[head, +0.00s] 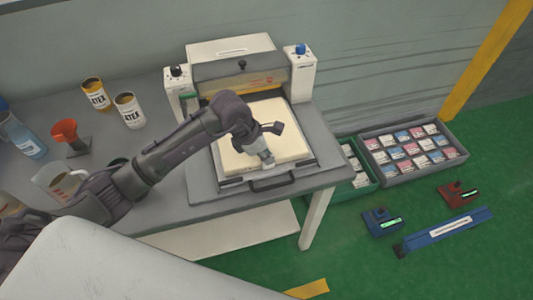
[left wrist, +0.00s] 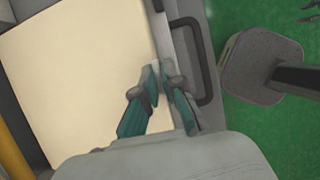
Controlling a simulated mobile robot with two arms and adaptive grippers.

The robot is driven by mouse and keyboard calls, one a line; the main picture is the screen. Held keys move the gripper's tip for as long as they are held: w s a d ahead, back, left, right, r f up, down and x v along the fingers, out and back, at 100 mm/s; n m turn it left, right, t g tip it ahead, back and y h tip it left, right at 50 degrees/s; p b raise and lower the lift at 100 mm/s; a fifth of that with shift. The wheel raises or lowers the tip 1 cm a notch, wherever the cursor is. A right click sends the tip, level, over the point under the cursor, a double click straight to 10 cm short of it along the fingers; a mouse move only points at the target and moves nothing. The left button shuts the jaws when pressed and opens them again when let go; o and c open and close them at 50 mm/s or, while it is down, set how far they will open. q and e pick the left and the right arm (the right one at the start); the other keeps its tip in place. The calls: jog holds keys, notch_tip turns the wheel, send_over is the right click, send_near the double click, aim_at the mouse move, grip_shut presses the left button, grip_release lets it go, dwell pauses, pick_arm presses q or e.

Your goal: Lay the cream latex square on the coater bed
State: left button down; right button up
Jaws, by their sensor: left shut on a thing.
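The cream latex square (head: 262,137) lies over the coater bed (head: 208,178), below the coater's hood. It fills much of the left wrist view (left wrist: 80,70) and looks flat there. My left gripper (head: 267,158) is at the square's near edge, pointing down beside the bed's dark front handle (head: 272,182). In the left wrist view its teal-padded fingertips (left wrist: 160,72) are close together at the square's edge, shut on it. The gripper and forearm hide a part of the square in the head view.
Two cans (head: 129,110), a red funnel (head: 68,133), a blue bottle (head: 25,138) and a clear jug (head: 58,180) stand on the table's left. Crates of labelled packs (head: 440,168) and blue and red devices (head: 382,220) lie on the green floor at right.

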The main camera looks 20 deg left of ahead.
pick_arm(q)
jog(key=c, duration=1.7)
grip_release()
jog(key=shift+f, duration=0.1)
jog(key=shift+c, duration=0.2)
jog(key=o, duration=0.5)
jog(key=shift+c, duration=0.2)
jog(key=shift+r, duration=0.2)
jog(key=b+v, duration=0.2)
jog(key=v, duration=1)
